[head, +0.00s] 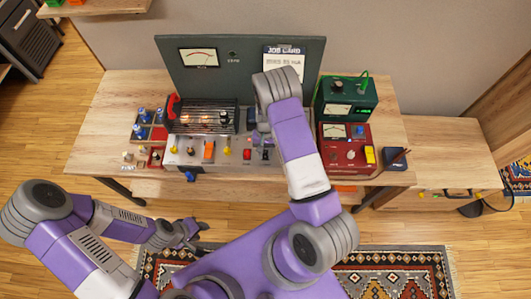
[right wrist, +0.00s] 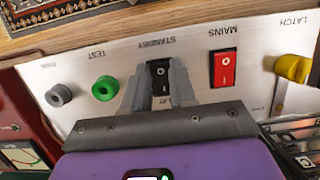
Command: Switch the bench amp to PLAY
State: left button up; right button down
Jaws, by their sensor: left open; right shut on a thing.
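The bench amp's silver front panel (head: 205,157) faces me in the head view, below its caged glowing tubes (head: 208,119). In the right wrist view the panel appears upside down. Its black rocker switch (right wrist: 160,76) sits by the STANDBY label; the lower label is partly hidden by the fingers. My right gripper (right wrist: 160,88) is shut on this switch, one finger on each side. I cannot tell which way the rocker is tipped. In the head view my right gripper is mostly hidden by its arm. My left gripper (head: 196,232) is open and empty, in front of the bench.
The red MAINS rocker (right wrist: 224,68) and yellow LATCH knob (right wrist: 291,68) are on one side of the switch, the green TEST knob (right wrist: 105,88) on the other. A red meter box (head: 343,148) and a green box (head: 345,98) stand right of the amp.

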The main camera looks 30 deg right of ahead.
aim_at(266, 152)
jog(key=c, duration=0.9)
grip_release()
jog(key=v, duration=0.7)
jog(key=shift+r, duration=0.25)
